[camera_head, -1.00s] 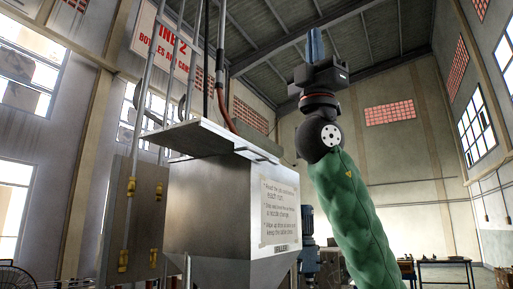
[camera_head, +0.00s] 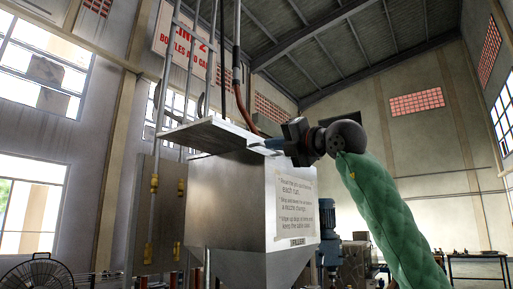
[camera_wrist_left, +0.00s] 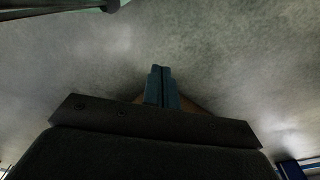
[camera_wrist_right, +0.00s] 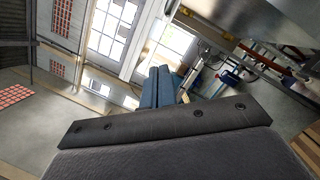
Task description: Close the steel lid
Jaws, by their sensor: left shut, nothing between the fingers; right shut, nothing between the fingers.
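The steel lid (camera_head: 212,134) is a flat plate at the top of the steel hopper (camera_head: 228,200) in the head view. Its left end sticks out past the hopper wall. From this low angle I cannot tell how closely it sits on the rim. My right gripper (camera_head: 265,144) is shut and empty, its blue fingers pointing left at the lid's right edge. I cannot tell whether they touch it. These fingers also show shut in the right wrist view (camera_wrist_right: 158,76). My left gripper (camera_wrist_left: 160,72) shows only in its wrist view, shut and empty, before a blurred grey surface.
Vertical pipes (camera_head: 166,85) and a brown hose (camera_head: 242,105) rise close behind the lid. A paper notice (camera_head: 296,210) is on the hopper front. A blue motor (camera_head: 328,220) stands to its right. A fan (camera_head: 38,272) is at the lower left.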

